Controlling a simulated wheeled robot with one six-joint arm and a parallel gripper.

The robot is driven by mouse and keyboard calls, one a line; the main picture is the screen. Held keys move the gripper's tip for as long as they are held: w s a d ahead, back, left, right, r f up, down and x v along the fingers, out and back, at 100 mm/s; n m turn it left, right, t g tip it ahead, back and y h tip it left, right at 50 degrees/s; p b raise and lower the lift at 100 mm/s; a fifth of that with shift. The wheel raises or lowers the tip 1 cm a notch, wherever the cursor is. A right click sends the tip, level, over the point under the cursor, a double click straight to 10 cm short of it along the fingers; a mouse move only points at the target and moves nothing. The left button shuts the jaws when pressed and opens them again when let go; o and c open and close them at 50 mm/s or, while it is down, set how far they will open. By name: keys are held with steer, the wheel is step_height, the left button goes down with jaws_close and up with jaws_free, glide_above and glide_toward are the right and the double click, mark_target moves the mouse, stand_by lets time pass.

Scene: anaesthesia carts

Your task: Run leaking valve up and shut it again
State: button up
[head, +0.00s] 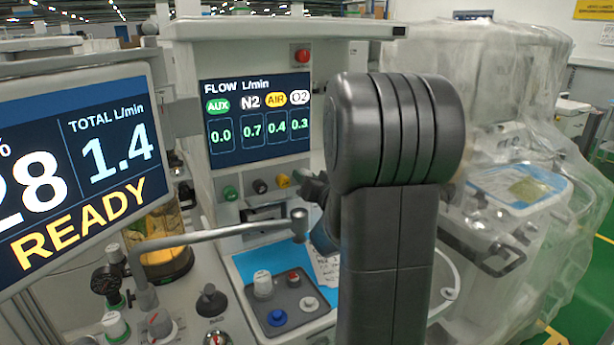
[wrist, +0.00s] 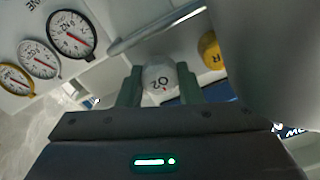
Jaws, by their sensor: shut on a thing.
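A row of flow knobs sits below the flow screen (head: 257,115) in the head view: green (head: 230,193), black (head: 260,187) and yellow (head: 283,181). My gripper (wrist: 160,88) is shut on the white O2 knob (wrist: 159,72), with one finger on each side in the wrist view. The yellow AIR knob (wrist: 210,50) is beside it. In the head view my arm hides the white knob. The flow screen reads AUX 0.0, N2 0.7, AIR 0.4 and O2 0.3. Which valve leaks is not marked.
A monitor (head: 85,165) at left reads TOTAL 1.4 L/min and READY. A grey jointed arm (head: 220,232) crosses in front of the cart. A grey tray (head: 290,305) with several knobs lies below. Gauges (wrist: 72,33) are near the gripper. A plastic-covered machine (head: 520,130) stands at right.

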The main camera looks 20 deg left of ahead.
steer(key=shift+m, duration=0.5)
steer(key=o, duration=0.7)
steer(key=v, duration=1.4)
steer(key=shift+w, duration=0.1)
steer(key=x, duration=1.4)
